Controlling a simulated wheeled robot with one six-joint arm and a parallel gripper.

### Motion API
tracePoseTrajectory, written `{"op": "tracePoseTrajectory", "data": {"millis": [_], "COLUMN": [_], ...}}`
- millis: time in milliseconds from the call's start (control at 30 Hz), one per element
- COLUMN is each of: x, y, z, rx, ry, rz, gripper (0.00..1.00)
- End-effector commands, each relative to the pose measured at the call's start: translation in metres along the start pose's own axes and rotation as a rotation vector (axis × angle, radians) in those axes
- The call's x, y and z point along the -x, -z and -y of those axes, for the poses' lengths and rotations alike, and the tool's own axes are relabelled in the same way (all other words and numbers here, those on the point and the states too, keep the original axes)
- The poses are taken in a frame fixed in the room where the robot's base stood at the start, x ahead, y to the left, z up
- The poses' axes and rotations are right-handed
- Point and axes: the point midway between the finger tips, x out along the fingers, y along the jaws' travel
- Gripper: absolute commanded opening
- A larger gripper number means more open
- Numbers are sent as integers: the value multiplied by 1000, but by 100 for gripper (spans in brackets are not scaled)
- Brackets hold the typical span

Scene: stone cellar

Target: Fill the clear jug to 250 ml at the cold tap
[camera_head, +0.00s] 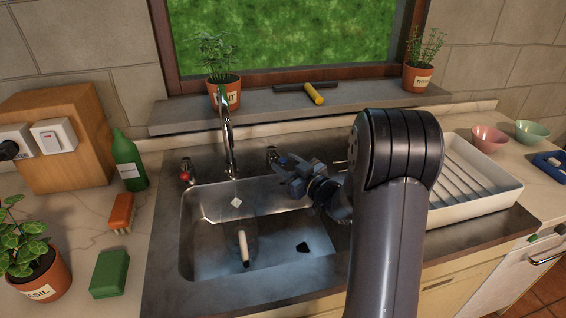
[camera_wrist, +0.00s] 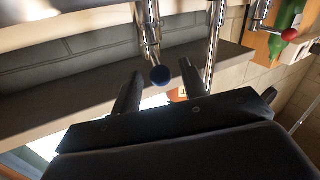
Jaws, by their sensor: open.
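The cold tap has a blue knob, seen in the wrist view (camera_wrist: 160,75) between the two fingers of my gripper (camera_wrist: 160,71). The fingers stand apart on either side of the knob; I cannot tell whether they touch it. In the head view my open gripper (camera_head: 284,173) is at the back right of the sink (camera_head: 187,240), near the cold tap (camera_head: 272,154). The tall spout (camera_head: 229,140) curves over the sink. A pale upright piece (camera_head: 243,246) with a dark end is in the basin. I cannot make out the clear jug's outline or any water level.
The red-knobbed tap (camera_head: 186,174) is left of the spout. A green bottle (camera_head: 129,160), brush (camera_head: 121,212) and sponge (camera_head: 109,273) stand left of the sink. A white drainer (camera_head: 470,185) is at right. The sill (camera_head: 350,98) holds two potted plants and a yellow-handled tool.

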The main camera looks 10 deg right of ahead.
Motion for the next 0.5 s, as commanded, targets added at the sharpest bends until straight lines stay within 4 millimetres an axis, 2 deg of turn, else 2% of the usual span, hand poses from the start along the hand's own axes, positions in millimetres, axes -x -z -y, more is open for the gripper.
{"op": "tracePoseTrajectory", "data": {"millis": [300, 500], "x": [65, 87], "y": [-1, 0], "z": [-1, 0], "rx": [0, 1], "ry": [-5, -2], "rz": [0, -1], "gripper": [41, 41]}}
